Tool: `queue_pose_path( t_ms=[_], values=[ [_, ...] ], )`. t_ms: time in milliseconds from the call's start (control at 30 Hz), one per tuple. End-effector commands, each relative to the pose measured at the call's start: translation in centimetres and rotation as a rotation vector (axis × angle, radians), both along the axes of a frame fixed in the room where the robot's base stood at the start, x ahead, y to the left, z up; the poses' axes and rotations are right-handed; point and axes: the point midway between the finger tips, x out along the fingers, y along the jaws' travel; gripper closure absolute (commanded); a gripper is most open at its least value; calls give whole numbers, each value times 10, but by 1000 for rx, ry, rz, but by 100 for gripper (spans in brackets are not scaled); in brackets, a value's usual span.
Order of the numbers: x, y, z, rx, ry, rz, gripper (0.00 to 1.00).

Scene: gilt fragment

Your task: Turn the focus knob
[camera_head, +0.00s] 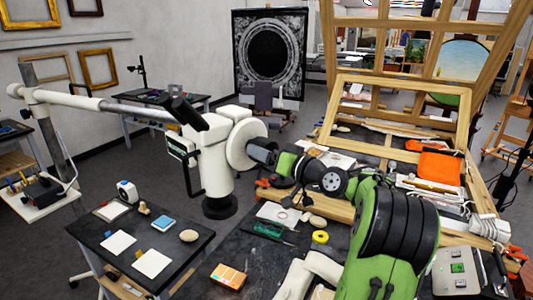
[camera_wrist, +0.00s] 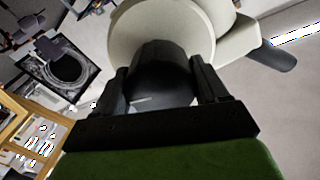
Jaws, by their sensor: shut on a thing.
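A white microscope (camera_head: 216,160) on a long boom arm stands at the centre left in the head view, with a round white housing (camera_head: 243,140) on its right side. The black focus knob (camera_wrist: 165,62) sticks out from that housing, which fills the top of the wrist view (camera_wrist: 150,28). My gripper (camera_head: 264,152) reaches it from the right. Its two black fingers (camera_wrist: 160,82) are on opposite sides of the knob, shut on it. The knob is mostly hidden by the fingers in the head view.
A dark side table (camera_head: 180,240) with white cards and small items stands at front left. A workbench (camera_head: 255,222) with tools lies under my arm. A wooden frame (camera_head: 395,105) and an orange item (camera_head: 440,165) are behind it. Open floor lies beyond the microscope.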

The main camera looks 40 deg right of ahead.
Motion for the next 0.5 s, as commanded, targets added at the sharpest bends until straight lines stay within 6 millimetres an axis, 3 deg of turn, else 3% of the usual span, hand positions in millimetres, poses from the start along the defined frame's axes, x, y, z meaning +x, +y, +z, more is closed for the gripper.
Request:
queue_pose_path(
  t_ms=[500],
  values=[
    [0, 0, 1, 133, 12, 0, 58]
  ],
)
